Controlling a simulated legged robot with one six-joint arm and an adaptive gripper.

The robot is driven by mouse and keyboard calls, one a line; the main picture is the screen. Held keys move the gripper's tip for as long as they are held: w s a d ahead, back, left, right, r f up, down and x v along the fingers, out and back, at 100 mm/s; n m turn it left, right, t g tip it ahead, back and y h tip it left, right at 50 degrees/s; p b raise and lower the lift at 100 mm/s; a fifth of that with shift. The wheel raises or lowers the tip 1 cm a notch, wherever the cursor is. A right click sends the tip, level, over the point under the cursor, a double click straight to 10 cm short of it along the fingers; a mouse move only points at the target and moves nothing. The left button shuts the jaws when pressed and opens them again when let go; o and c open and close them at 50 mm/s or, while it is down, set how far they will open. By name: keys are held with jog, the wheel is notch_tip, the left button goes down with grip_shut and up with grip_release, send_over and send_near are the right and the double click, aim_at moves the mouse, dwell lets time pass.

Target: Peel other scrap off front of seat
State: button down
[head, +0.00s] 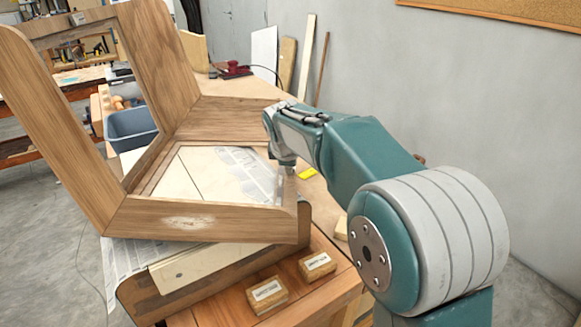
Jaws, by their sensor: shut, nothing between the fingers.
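The bent wooden seat frame (130,217) rests on a curved wooden form on the bench, with its back part rising to the left. A pale, rough-edged scrap patch (188,222) is stuck on the front face of the seat's front rail. My gripper (287,168) points down at the right side of the seat, well behind and right of the patch. It looks shut and holds nothing. Its fingertips are small and hard to make out. It is apart from the patch.
Newspaper (122,262) shows under the seat. Two labelled wooden blocks (268,294) lie on the bench at the front. A yellow piece (307,173) lies right of my gripper. A grey-blue bin (131,127) stands behind the frame. Boards (306,58) lean on the wall.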

jog(key=shift+r, duration=0.3)
dwell(0.5)
jog(key=shift+r, duration=2.95)
